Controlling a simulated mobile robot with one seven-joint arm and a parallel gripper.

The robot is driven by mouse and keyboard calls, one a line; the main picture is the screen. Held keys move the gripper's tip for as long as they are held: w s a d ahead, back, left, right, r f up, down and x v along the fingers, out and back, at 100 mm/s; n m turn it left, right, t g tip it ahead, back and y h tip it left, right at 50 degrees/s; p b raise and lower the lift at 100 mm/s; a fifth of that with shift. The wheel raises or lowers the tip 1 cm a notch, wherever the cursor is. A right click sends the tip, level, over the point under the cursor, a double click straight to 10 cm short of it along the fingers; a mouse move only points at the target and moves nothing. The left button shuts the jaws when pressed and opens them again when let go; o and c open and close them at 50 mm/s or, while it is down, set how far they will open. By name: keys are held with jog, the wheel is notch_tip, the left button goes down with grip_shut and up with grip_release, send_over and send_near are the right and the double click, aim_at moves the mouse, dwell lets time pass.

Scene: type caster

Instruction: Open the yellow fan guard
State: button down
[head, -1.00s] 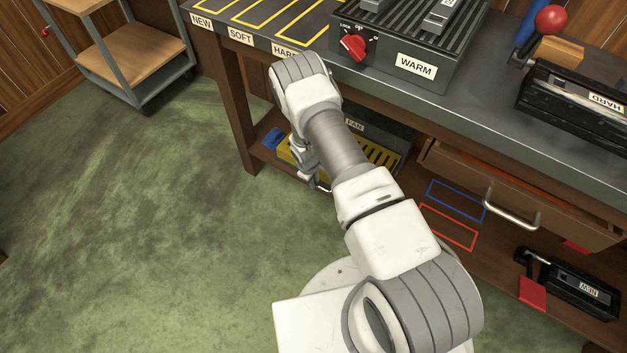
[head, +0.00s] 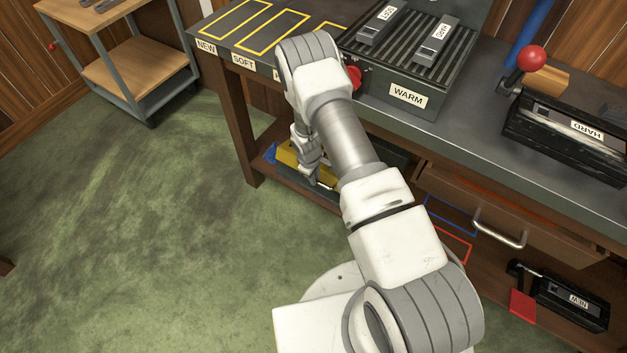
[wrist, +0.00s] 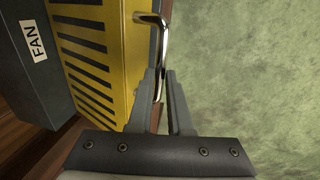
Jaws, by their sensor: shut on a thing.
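The yellow fan guard (wrist: 110,60) is a slotted cover on the front of the dark fan box (wrist: 30,65), labelled FAN, in the wrist view. In the head view, part of the guard (head: 289,154) shows on the low shelf left of my forearm, which hides the rest. A bent metal handle (wrist: 163,35) stands out from the guard's right side. My gripper (wrist: 161,76) is shut on the lower part of this handle, with one finger on each side. In the head view my gripper (head: 318,178) is small and partly hidden by my wrist.
The workbench (head: 372,112) overhangs the low shelf, with the WARM heater box (head: 418,98) on top. A drawer (head: 460,208) with a metal handle lies right of my arm. A NEW press (head: 572,298) sits lower right.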

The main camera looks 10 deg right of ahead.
jog(key=shift+w+d+r, duration=0.35)
jog(key=shift+w+d, duration=0.3)
jog(key=shift+w, duration=0.1)
jog(key=c, duration=0.8)
grip_release()
jog(key=shift+f, duration=0.1)
jog(key=shift+c, duration=0.2)
jog(key=shift+s, duration=0.1)
jog(key=shift+s+a+f, duration=0.1)
jog(key=shift+s, duration=0.05)
notch_tip(320, 180, up, 17)
jog(key=s+a+p, duration=0.2)
jog(key=p, duration=0.3)
jog(key=shift+s+a, duration=0.3)
